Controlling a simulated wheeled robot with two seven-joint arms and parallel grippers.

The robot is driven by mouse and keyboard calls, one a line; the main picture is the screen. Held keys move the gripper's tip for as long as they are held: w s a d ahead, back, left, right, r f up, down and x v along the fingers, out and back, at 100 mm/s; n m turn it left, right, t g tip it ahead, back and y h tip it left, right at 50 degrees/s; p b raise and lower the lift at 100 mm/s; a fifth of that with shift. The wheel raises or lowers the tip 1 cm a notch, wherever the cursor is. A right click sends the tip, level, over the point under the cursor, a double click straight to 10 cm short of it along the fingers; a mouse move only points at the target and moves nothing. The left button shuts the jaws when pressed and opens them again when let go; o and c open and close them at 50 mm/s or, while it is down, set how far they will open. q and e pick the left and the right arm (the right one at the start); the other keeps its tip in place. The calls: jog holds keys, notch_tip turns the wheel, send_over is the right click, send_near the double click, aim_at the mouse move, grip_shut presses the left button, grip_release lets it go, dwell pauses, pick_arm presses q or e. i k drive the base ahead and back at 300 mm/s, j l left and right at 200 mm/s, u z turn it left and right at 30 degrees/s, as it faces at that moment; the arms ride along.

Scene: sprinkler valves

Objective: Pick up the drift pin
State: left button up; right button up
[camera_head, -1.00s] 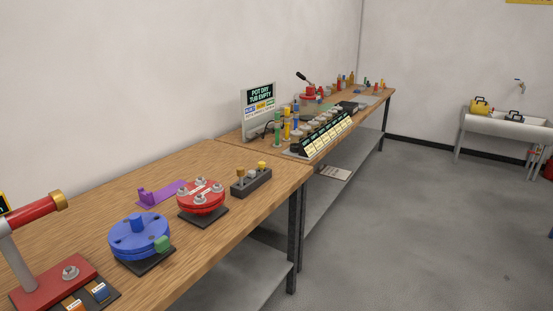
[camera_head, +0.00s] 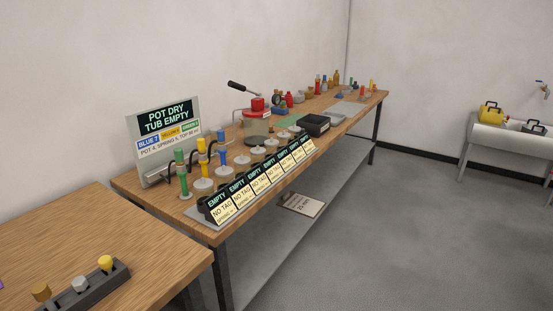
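I cannot single out the drift pin for certain. A dark block (camera_head: 84,290) on the near table holds a brass-topped piece (camera_head: 41,292), a grey-topped piece (camera_head: 80,284) and a yellow-topped piece (camera_head: 106,263), all upright. On the farther bench, green (camera_head: 181,168), yellow (camera_head: 203,155) and blue (camera_head: 222,149) upright pieces stand by the sign. Small coloured items at the bench's far end are too small to tell. Neither of my grippers is in view.
The farther bench (camera_head: 228,223) carries a sign (camera_head: 166,128), a row of "EMPTY" cards (camera_head: 262,180), a dark tray (camera_head: 313,125) and a red device with a black handle (camera_head: 257,108). A sink (camera_head: 505,144) stands at right. The grey floor (camera_head: 400,240) between is open.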

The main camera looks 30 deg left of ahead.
aim_at(105, 262)
jog(key=i+u, duration=0.15)
jog(key=i, duration=0.3)
jog(key=i+l+u, duration=0.15)
jog(key=i, duration=0.25)
jog(key=i+l+u, duration=0.15)
jog(key=i, duration=0.3)
jog(key=i+l+u, duration=0.1)
jog(key=i, duration=0.3)
jog(key=u, duration=2.6)
jog(key=k+l, duration=0.05)
